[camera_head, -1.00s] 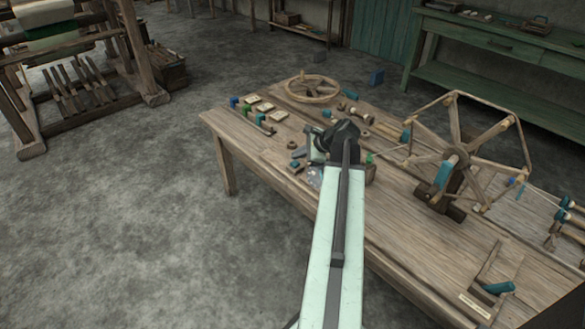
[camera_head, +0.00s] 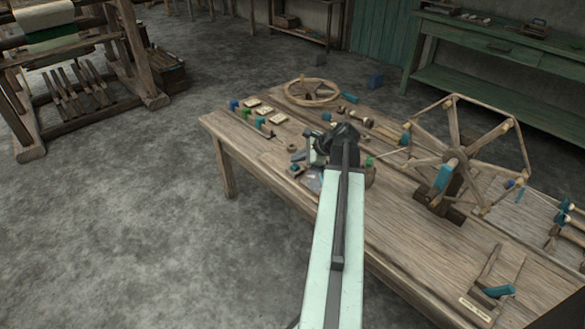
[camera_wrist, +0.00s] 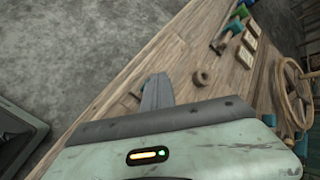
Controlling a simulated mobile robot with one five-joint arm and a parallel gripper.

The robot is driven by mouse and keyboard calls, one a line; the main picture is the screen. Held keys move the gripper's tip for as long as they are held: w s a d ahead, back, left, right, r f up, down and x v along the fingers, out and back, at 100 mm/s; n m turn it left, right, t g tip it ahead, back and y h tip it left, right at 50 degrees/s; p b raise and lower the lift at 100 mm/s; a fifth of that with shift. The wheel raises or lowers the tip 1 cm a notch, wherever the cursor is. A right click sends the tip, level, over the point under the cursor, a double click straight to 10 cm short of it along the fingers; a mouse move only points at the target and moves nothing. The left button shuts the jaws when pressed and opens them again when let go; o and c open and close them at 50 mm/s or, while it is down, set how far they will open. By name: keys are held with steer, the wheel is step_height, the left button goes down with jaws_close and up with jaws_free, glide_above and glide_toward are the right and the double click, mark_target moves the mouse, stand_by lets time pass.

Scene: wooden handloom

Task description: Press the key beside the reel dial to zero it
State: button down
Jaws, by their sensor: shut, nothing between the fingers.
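The wooden reel (camera_head: 455,155), with spokes and a blue-green part, stands on the right half of the bench in the head view. I cannot make out its dial or the key in either view. A small box with a green bit (camera_head: 370,165) shows just right of my arm, partly hidden by it. My gripper (camera_wrist: 157,95) shows in the wrist view as grey fingers held together, empty, above the bench. In the head view my arm covers most of it, left of the reel. I cannot tell whether the fingertips touch anything.
The wooden bench (camera_head: 400,225) carries a spoked wheel (camera_head: 312,92), pale tags with coloured pegs (camera_head: 252,103), and a small ring, which shows in the wrist view (camera_wrist: 201,77). The floor left of the bench is open.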

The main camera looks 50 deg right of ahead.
mark_target(297, 167)
steer(key=shift+f, duration=0.1)
stand_by(0.7)
steer(key=shift+f+b, duration=0.3)
steer(key=shift+b, duration=0.1)
steer(key=shift+f+b, duration=0.6)
stand_by(0.5)
stand_by(0.4)
steer(key=shift+r+p, duration=1)
step_height(297, 167, up, 5)
steer(key=p, duration=0.5)
steer(key=shift+r, duration=0.1)
